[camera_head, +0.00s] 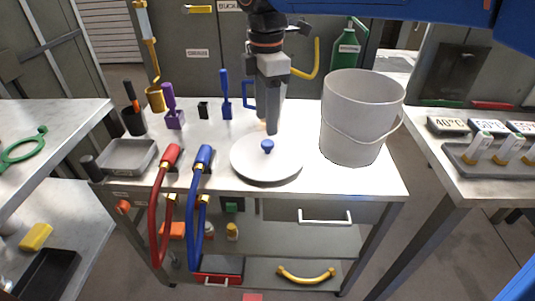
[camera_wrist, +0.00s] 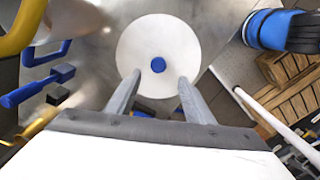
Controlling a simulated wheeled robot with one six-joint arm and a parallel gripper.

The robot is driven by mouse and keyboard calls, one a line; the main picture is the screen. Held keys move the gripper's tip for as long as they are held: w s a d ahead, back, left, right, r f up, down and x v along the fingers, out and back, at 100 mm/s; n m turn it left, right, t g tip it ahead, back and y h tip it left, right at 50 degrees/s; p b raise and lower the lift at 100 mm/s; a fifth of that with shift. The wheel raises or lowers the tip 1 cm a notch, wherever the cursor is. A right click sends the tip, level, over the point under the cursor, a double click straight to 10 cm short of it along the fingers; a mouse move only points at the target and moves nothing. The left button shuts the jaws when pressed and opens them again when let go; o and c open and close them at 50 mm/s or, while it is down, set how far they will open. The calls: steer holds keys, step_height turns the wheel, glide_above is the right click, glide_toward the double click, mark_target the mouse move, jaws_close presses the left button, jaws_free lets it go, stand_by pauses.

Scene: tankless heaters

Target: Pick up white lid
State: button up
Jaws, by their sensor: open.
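The white lid (camera_head: 266,165) is a round disc with a blue knob (camera_head: 267,146) at its centre. It lies flat on the white table top, near the middle of the front edge in the head view. My gripper (camera_head: 272,128) points down above the lid's back part, close to the knob. In the wrist view the lid (camera_wrist: 135,50) lies beyond my gripper (camera_wrist: 157,78), whose fingers are apart. The blue knob (camera_wrist: 158,65) shows just past the gap between the fingertips. Nothing is held.
A grey bucket (camera_head: 360,115) with a wire handle stands close to the lid's right. Red (camera_head: 165,185) and blue (camera_head: 203,185) hoses hang over the front edge at left. A grey tray (camera_head: 128,156) and several tools stand further left.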

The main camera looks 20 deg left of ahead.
mark_target(267, 142)
steer(key=shift+w+f, duration=0.15)
steer(key=shift+f, duration=1.6)
steer(key=shift+w+f, duration=0.1)
steer(key=shift+f, duration=1.6)
jaws_close()
